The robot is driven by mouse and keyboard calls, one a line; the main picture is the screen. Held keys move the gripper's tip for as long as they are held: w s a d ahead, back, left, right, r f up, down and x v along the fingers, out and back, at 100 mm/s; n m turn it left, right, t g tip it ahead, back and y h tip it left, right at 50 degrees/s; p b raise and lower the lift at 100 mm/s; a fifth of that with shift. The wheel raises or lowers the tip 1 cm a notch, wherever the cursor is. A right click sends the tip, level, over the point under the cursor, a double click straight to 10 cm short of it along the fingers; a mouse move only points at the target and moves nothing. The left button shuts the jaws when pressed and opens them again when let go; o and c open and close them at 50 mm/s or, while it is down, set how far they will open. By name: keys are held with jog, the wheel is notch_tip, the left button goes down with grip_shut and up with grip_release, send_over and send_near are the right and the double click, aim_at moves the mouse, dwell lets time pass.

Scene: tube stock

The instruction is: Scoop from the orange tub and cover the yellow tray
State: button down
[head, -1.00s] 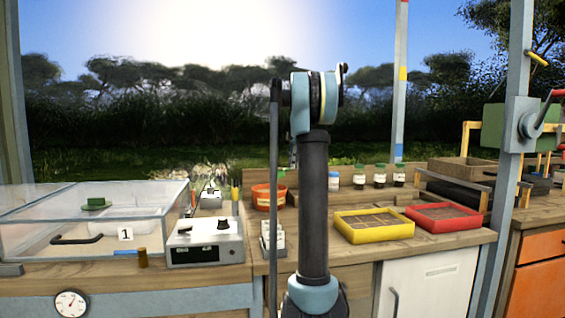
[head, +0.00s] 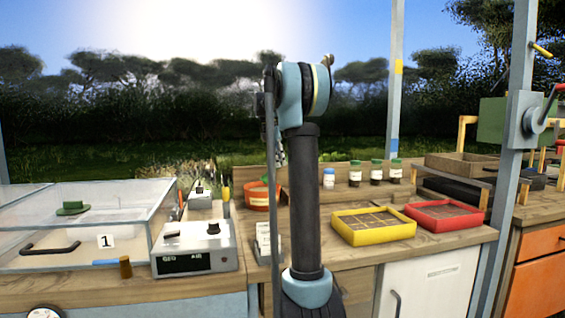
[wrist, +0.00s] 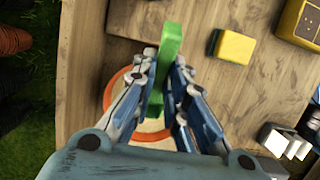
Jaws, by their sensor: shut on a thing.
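The orange tub (head: 256,198) stands on the bench, left of my arm and partly hidden by it. In the wrist view its orange rim (wrist: 111,92) shows below my gripper, with pale material inside. My gripper (wrist: 163,75) is shut on a green scoop (wrist: 167,45) by its handle, over the tub. I cannot tell whether the scoop's end touches the material. The yellow tray (head: 372,238) stands on the bench to the right of my arm, with a brown gridded inside.
A red tray (head: 450,227) stands right beside the yellow tray. Several lidded jars (head: 376,173) stand behind. A grey control box (head: 196,259) and a clear case (head: 80,245) are at left. A white labelled block (head: 263,243) stands in front of the tub.

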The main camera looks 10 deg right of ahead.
aim_at(276, 169)
jog(key=shift+a+f+h, duration=0.2)
jog(key=shift+a+h, duration=0.45)
jog(key=shift+h, duration=0.05)
jog(key=shift+d+f, duration=0.1)
jog(key=shift+f, duration=0.55)
jog(key=shift+h, duration=0.3)
jog(key=shift+f, duration=2.15)
jog(key=shift+r+y, duration=1.05)
jog(key=shift+y, duration=0.45)
jog(key=shift+r+y, duration=0.85)
jog(key=shift+r, duration=0.95)
jog(key=shift+r+y, duration=0.8)
jog(key=shift+r, duration=1.05)
jog(key=shift+r+y, duration=0.85)
jog(key=shift+r, duration=0.95)
jog(key=shift+s+a, duration=0.1)
jog(key=shift+a, duration=0.1)
